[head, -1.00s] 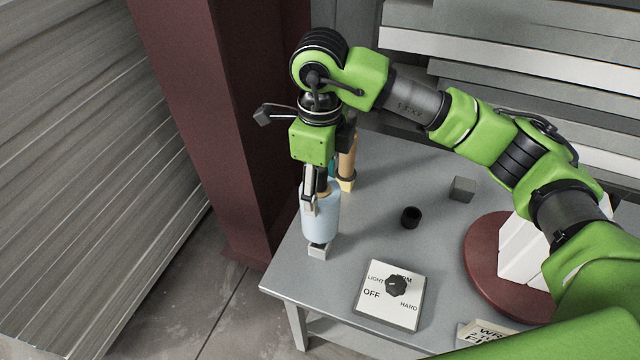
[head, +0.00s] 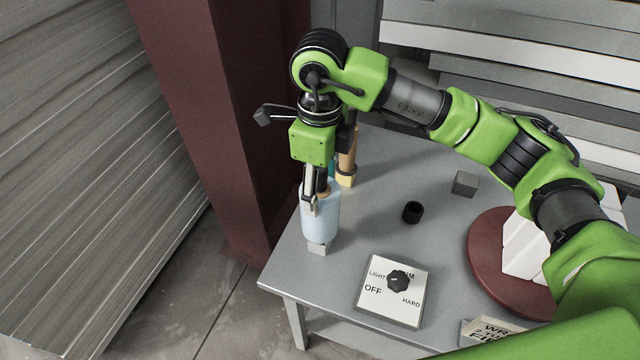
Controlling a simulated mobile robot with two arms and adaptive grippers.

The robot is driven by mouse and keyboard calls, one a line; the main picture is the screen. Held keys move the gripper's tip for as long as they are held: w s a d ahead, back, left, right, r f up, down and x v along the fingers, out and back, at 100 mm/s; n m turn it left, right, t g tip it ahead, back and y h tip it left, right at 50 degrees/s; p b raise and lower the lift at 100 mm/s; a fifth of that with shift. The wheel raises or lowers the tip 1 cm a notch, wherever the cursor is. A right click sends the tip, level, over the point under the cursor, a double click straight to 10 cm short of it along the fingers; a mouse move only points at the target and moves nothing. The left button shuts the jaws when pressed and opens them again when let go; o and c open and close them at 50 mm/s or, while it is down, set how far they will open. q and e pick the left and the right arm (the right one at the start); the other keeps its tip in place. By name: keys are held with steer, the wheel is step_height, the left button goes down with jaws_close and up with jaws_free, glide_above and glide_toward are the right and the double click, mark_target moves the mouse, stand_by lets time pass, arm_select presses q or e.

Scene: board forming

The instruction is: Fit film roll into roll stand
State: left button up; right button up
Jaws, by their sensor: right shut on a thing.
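The film roll (head: 321,222) is a pale blue-white cylinder, held upright near the left front part of the table. My right gripper (head: 318,196) points down and is shut on the top of the roll. My left gripper is not in view.
A control box (head: 392,292) with a black knob stands at the table's front.

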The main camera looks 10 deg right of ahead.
steer(key=shift+f+b, duration=1.05)
steer(key=shift+f, duration=0.05)
steer(key=o, duration=1.6)
step_height(320, 180, up, 12)
steer(key=shift+s+r, duration=0.1)
